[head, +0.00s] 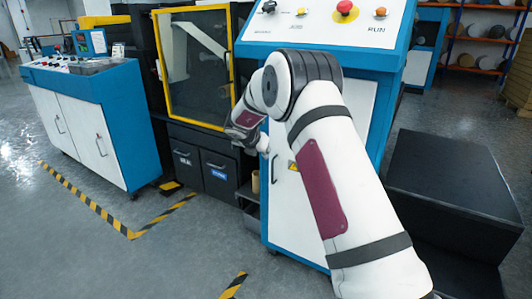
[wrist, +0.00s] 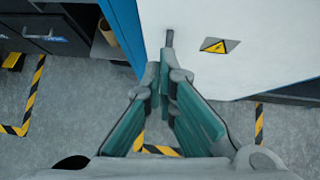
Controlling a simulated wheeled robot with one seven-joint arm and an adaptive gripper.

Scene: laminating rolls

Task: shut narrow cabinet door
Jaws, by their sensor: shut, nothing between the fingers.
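The narrow cabinet is blue, with a white door (head: 357,95) below a sloped control panel. A yellow warning label (head: 292,165) and a slim dark handle (head: 273,170) are on the door's left part. My arm hides much of the door. In the wrist view the white door (wrist: 265,25) fills the upper right, with its handle (wrist: 169,38) and label (wrist: 220,45). I cannot tell whether the door is fully flush or slightly ajar. My gripper (wrist: 166,75) is shut and empty, its tips just below the handle in the picture; contact is unclear. It also shows in the head view (head: 263,146).
A machine with a yellow-framed window (head: 195,65) and dark drawers (head: 218,172) stands left of the cabinet. A white double-door cabinet (head: 85,135) is farther left. A black box (head: 450,170) stands at right. The striped floor at left is clear.

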